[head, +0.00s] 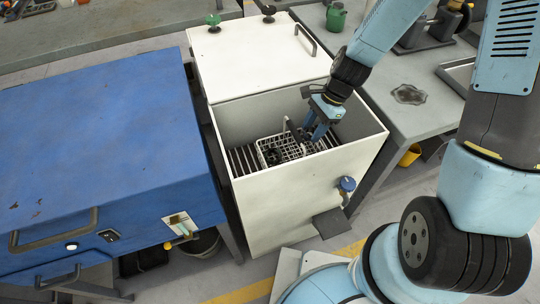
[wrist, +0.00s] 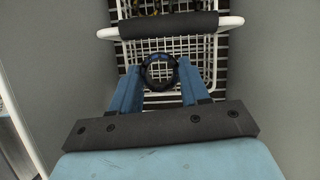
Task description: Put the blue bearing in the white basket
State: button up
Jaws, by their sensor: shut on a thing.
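My gripper (wrist: 159,82) is shut on the blue bearing (wrist: 159,57), a dark ring with blue on it, held between the two blue fingertips. The white basket (wrist: 200,46) is a wire basket with a dark-gripped handle, and it shows behind and below the bearing in the wrist view. In the head view the basket (head: 269,146) sits on a slatted rack inside the open white cabinet, and my gripper (head: 312,136) is inside the cabinet at the basket's right side. The bearing is too small to make out in the head view. Dark items lie in the basket.
A blue machine (head: 95,140) stands to the left. A grey bench (head: 405,125) stands to the right.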

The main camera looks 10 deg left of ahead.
aim_at(308, 154)
jog(key=shift+f, duration=6.45)
jog(key=shift+f, duration=0.15)
jog(key=o, duration=1.1)
jog(key=shift+o, duration=0.5)
jog(key=v, duration=1.2)
jog(key=shift+r, duration=0.2)
jog(key=shift+w, duration=0.1)
